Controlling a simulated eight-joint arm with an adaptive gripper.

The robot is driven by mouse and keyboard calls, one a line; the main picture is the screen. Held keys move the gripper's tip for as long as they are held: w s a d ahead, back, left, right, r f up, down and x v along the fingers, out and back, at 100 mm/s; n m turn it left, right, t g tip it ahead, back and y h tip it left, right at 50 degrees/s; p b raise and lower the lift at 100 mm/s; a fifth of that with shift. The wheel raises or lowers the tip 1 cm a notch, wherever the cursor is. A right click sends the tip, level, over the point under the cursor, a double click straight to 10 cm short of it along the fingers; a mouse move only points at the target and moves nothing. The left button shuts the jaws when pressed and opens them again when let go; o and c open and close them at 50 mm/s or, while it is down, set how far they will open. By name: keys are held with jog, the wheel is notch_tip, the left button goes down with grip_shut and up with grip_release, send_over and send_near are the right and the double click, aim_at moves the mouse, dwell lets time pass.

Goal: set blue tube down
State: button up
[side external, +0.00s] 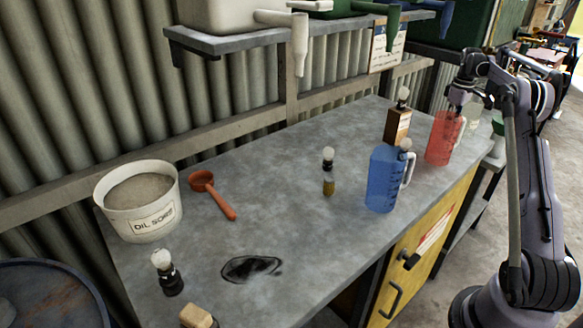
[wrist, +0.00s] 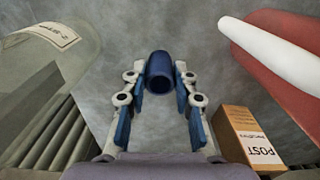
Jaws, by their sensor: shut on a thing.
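The blue tube (wrist: 159,72) is a short, dark blue, open-ended cylinder in the wrist view. My gripper (wrist: 160,82) is shut on it, with one blue-padded finger on each side. Grey bench top shows beyond the tube; I cannot tell whether the tube touches it. In the side view my gripper (side external: 456,104) is at the far right end of the bench, close to the red jug. The tube cannot be made out there.
The red jug (side external: 440,142) and a clear jug (wrist: 45,60) flank my gripper. A brown "POST" carton (wrist: 247,137) stands close by. A blue jug (side external: 382,185) and small brush-topped bottle (side external: 328,175) stand nearer. The bench middle (side external: 270,185) is mostly clear.

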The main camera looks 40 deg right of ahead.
jog(key=shift+f, duration=0.65)
dwell(0.5)
jog(key=o, duration=1)
